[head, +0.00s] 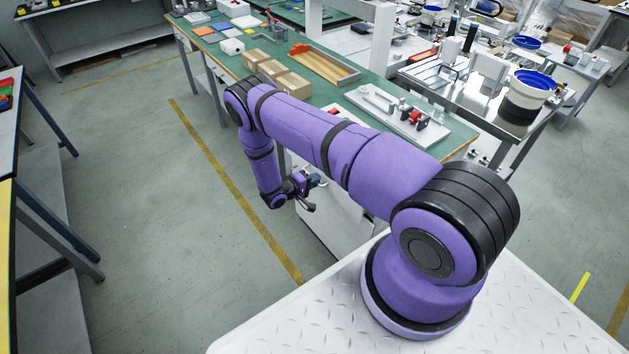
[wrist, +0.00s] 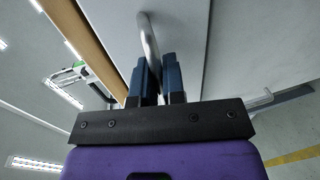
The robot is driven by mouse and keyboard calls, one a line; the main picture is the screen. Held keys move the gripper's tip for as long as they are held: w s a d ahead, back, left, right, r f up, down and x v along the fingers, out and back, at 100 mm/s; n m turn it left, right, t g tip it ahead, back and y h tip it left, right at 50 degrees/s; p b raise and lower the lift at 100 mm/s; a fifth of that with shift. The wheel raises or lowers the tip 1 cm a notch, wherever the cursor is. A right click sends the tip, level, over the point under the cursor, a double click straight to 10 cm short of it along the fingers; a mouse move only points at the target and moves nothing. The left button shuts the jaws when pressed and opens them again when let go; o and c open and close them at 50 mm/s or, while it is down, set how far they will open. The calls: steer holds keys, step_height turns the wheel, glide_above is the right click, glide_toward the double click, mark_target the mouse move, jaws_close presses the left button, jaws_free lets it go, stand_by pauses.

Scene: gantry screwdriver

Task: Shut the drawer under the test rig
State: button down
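The test rig (head: 398,112), a pale plate with red and metal parts, sits on the green-topped bench (head: 455,137). Below it is a pale drawer unit (head: 335,217), partly hidden behind my arm. My gripper (head: 307,190) is at its front. In the wrist view, a grey drawer front (wrist: 190,35) carries a curved metal handle (wrist: 148,38). My gripper's blue fingers (wrist: 156,78) are close together on either side of this handle and appear shut on it. How far the drawer stands out is hard to tell.
A second handle (wrist: 262,99) shows on a panel beside the first in the wrist view. Cardboard boxes (head: 273,73) and a wooden tray (head: 322,66) stand on the bench. The floor left of my gripper, with a yellow line (head: 235,190), is clear.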

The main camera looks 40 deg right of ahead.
steer(key=shift+r+x, duration=0.2)
steer(key=shift+x, duration=0.9)
steer(key=shift+r+x, duration=0.25)
steer(key=shift+x, duration=0.8)
steer(key=shift+d, duration=0.15)
steer(key=c, duration=1.2)
jaws_free()
steer(key=shift+d, duration=0.1)
steer(key=shift+c, duration=0.2)
steer(key=v, duration=1)
steer(key=shift+a, duration=0.4)
